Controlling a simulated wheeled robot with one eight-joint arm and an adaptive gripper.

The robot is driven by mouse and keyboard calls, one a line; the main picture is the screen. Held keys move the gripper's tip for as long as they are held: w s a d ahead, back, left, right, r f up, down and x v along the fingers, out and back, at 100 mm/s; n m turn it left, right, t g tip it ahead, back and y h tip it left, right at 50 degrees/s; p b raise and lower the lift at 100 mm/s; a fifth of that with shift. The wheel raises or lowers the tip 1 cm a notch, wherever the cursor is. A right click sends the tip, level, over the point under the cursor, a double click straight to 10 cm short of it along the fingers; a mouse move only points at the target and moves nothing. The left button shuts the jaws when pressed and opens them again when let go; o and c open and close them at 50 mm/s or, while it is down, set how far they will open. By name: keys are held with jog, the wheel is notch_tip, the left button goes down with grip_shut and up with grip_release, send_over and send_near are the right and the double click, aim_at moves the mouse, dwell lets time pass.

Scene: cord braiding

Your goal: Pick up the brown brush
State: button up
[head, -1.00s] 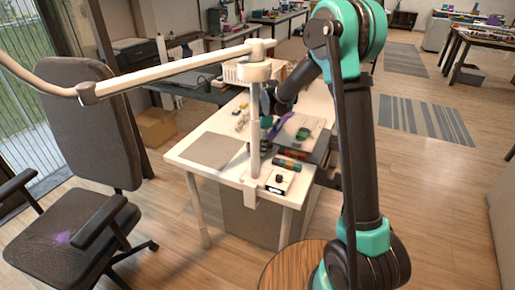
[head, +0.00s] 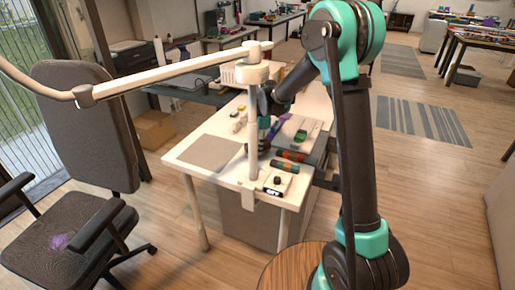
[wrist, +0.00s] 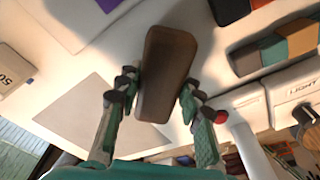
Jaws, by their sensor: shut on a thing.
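The brown brush (wrist: 168,72), a dark brown rounded block, is between the two fingers of my gripper (wrist: 157,88) in the wrist view. The fingers are shut on its sides, one at its left and one at its right. Its lower end lies between them and its upper end reaches out past the fingertips. Whether it touches the table or hangs above it, I cannot tell. In the head view my gripper is low over the white table (head: 225,172), partly behind the lamp post, and the brush cannot be made out.
The white lamp post (head: 253,125) stands close in front of my gripper. A flat grey mat (head: 209,152) lies left of it. Striped rolls (head: 288,162) lie to the right, near a small white box (head: 277,183). An office chair (head: 75,215) stands left of the table.

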notch_tip(320, 180, up, 9)
jog(key=shift+r, duration=0.2)
dwell(0.3)
